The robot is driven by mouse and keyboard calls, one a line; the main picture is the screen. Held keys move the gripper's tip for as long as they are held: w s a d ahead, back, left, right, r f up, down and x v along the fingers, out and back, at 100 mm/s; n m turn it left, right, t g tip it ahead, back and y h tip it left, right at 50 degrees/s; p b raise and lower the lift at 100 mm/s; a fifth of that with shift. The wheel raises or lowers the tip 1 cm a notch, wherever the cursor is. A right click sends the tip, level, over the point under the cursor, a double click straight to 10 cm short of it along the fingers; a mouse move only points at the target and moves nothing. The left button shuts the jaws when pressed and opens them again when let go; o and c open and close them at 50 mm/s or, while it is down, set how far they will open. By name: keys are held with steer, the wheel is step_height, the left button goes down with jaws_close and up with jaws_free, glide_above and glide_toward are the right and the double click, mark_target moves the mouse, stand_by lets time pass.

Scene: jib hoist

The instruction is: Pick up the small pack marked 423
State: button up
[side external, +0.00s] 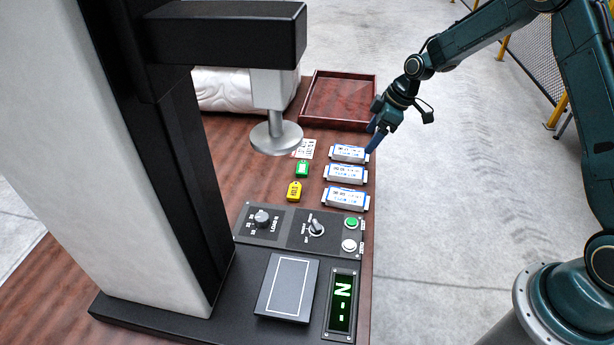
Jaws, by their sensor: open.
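Three small white packs with blue edging lie in a column along the right side of the wooden table: a far pack (349,153), a middle pack (345,174) and a near pack (346,198). Their printed marks are too small to read, so I cannot tell which one is marked 423. My gripper (373,145) is open and points down at the table's right edge, just right of the far pack. In this view its fingertips overlap the area beside that pack's right end; I cannot tell their height or whether they touch.
A hoist arm with a round metal foot (276,137) hangs left of the packs. Green (302,169) and yellow (294,191) tags and a printed card (305,149) lie nearby. A control panel (300,230) is in front. An empty wooden tray (340,122) and a white sack (225,90) are behind.

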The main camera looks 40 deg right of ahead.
steer(key=shift+f, duration=0.1)
glide_above(347, 171)
steer(key=s+d, duration=0.2)
steer(key=f, duration=0.7)
steer(key=shift+a, duration=0.2)
steer(key=shift+w+a+f, duration=0.1)
steer(key=shift+w+f, duration=0.05)
steer(key=shift+f, duration=0.2)
steer(key=shift+f, duration=0.1)
steer(key=shift+x, duration=2.5)
steer(key=shift+w+f, duration=0.1)
steer(key=shift+f, duration=0.15)
steer(key=c, duration=1.1)
steer(key=shift+r, duration=0.15)
